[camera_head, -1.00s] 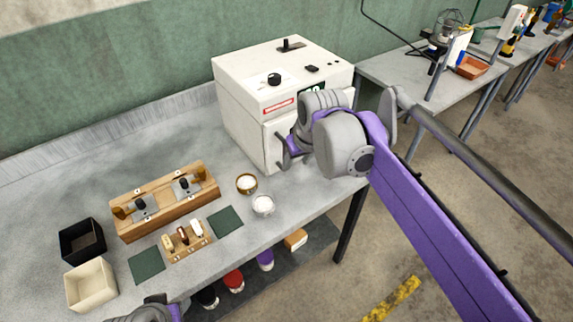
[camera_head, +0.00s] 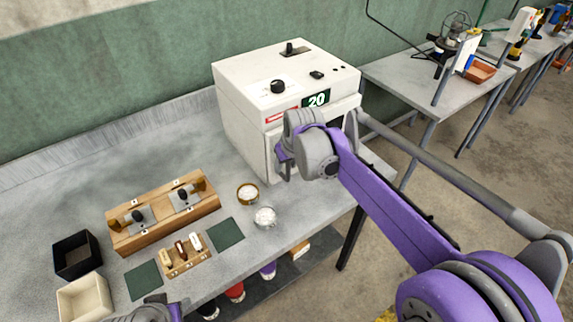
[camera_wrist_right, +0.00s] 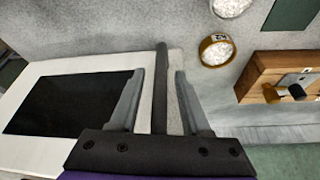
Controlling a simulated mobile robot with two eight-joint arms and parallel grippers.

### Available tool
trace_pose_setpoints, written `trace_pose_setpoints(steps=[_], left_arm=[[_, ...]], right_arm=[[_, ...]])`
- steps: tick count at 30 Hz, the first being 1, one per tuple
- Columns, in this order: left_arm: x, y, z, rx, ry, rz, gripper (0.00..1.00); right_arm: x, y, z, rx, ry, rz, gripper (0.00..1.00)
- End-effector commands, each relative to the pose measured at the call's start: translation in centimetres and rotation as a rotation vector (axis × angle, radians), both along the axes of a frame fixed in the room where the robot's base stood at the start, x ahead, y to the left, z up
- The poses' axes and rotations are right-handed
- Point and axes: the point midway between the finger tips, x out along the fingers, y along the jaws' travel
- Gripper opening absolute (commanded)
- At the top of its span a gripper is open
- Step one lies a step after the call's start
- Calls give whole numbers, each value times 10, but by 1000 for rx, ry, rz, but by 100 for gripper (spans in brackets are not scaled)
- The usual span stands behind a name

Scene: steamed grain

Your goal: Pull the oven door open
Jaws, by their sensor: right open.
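The white oven (camera_head: 240,125) stands on the bench, with a knob on top and a green display reading 20. Its front is largely hidden by my right arm in the head view. In the right wrist view the white oven door (camera_wrist_right: 45,148) shows a black window. The dark bar handle (camera_wrist_right: 160,75) lies between the two fingers of my right gripper (camera_wrist_right: 160,95), which is open with a gap on each side. The right gripper (camera_head: 283,165) also shows at the oven's front. My left gripper (camera_head: 155,308) is only partly visible at the bottom edge.
A wooden holder (camera_head: 165,213), two small bowls of white grain (camera_head: 247,193) (camera_head: 265,217), green mats (camera_head: 226,233), a black box (camera_head: 76,255) and a cream box (camera_head: 85,298) stand on the bench left of the oven. Bare floor lies to the right.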

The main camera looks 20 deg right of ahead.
Motion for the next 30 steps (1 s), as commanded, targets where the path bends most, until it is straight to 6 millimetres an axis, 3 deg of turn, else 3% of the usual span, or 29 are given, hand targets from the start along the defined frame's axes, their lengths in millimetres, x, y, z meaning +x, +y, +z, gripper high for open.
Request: trace_pose_setpoints(steps=[6, 14, 30], left_arm=[[0, 0, 0, 0, 0, 0, 50], [0, 0, 0, 0, 0, 0, 50], [0, 0, 0, 0, 0, 0, 50]], right_arm=[[0, 0, 0, 0, 0, 0, 47], [0, 0, 0, 0, 0, 0, 0], [0, 0, 0, 0, 0, 0, 0]])
